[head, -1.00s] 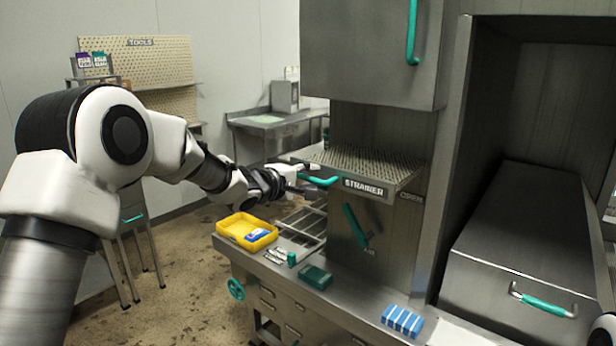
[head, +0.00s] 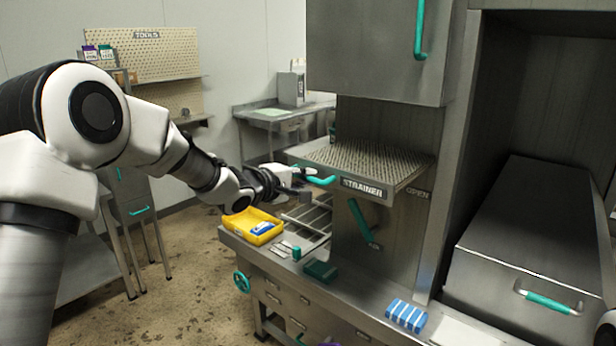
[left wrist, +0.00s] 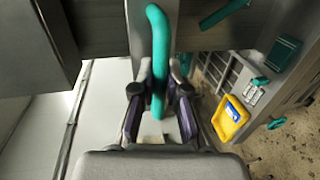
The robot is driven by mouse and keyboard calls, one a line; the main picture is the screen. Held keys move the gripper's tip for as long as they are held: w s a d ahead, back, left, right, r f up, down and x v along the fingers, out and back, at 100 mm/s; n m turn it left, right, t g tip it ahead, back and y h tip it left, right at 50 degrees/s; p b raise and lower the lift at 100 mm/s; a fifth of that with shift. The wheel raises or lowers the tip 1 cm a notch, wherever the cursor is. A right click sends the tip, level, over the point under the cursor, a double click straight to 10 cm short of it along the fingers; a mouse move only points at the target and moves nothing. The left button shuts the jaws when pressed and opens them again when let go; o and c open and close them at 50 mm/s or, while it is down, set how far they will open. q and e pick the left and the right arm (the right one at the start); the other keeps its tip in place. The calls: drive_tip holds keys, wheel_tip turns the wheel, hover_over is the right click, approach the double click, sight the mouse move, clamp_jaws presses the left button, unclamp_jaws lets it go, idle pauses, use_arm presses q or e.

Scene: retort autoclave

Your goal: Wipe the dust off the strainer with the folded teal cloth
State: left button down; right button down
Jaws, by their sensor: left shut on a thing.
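The strainer (head: 372,160) is a wide tray with a bumpy, perforated-looking top, labelled STRAINER on its front edge. I cannot make out dust on it. A teal handle (head: 321,181) sticks out at its left end. My left gripper (head: 304,181) is shut on this handle. In the left wrist view the handle (left wrist: 157,45) runs between the two fingers (left wrist: 160,108). The folded teal cloth (head: 320,271) lies on the steel counter below the strainer, apart from the gripper. It also shows in the left wrist view (left wrist: 284,52).
A yellow tray (head: 243,222) with a blue-and-white item stands on the counter's left end, beside a wire rack. A small teal-capped item (head: 296,254) is near the cloth. A blue-striped pack (head: 407,315) lies to the right. A teal lever (head: 361,222) hangs below the strainer.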

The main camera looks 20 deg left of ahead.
use_arm(q)
drive_tip(key=c, duration=1.2)
unclamp_jaws()
drive_tip(key=shift+f, duration=0.15)
drive_tip(key=shift+s+a, duration=0.1)
drive_tip(key=shift+s, duration=0.1)
drive_tip(key=v, duration=1.2)
